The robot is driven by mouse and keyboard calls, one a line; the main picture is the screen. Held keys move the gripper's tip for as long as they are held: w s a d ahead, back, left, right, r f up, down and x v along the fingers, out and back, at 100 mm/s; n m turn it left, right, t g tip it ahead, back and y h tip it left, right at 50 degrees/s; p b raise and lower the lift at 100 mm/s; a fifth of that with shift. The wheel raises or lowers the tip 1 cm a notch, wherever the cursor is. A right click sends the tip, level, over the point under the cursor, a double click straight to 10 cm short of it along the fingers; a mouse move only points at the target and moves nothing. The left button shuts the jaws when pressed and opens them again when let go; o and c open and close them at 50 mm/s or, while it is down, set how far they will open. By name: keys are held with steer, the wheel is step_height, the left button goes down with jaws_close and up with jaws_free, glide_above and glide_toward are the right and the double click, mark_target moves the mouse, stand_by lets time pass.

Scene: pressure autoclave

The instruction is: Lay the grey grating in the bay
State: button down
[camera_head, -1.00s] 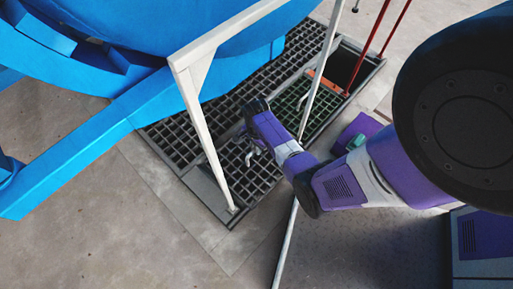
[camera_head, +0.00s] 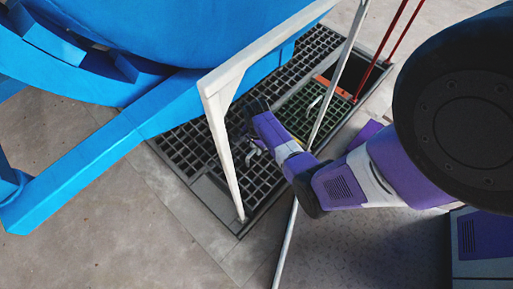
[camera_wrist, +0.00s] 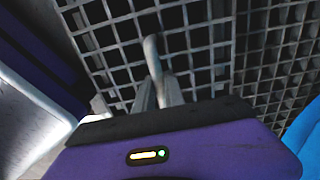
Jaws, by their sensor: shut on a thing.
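My gripper (camera_head: 256,148) is low over the grated floor area in the head view. In the wrist view its fingers (camera_wrist: 158,94) are shut on the curved metal handle of the grey grating (camera_wrist: 205,52). The grating, a square-holed grid, also shows in the head view (camera_head: 197,150); I cannot tell whether it is lifted or resting. The bay is a framed recess in the floor; its dark open part (camera_head: 352,70) is at the upper right, with an orange strip beside it. A greenish grating with a handle (camera_head: 314,103) lies between that opening and my gripper.
A white rail frame (camera_head: 222,150) stands close left of my gripper. A thin grey pole (camera_head: 327,95) crosses in front, right of it. Red poles (camera_head: 380,50) stand by the opening. A large blue vessel (camera_head: 170,35) fills the upper left. Bare floor lies lower left.

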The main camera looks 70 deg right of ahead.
mark_target(257, 157)
steer(key=shift+w+r, duration=0.1)
steer(key=shift+r, duration=0.1)
steer(key=shift+f+b, duration=2.2)
steer(key=shift+f, duration=0.8)
steer(key=shift+f+b, duration=1.15)
steer(key=shift+f, duration=0.9)
stand_by(0.7)
steer(key=c, duration=1.3)
jaws_free()
steer(key=shift+f, duration=0.1)
steer(key=shift+r+p, duration=2.45)
steer(key=shift+r, duration=1.55)
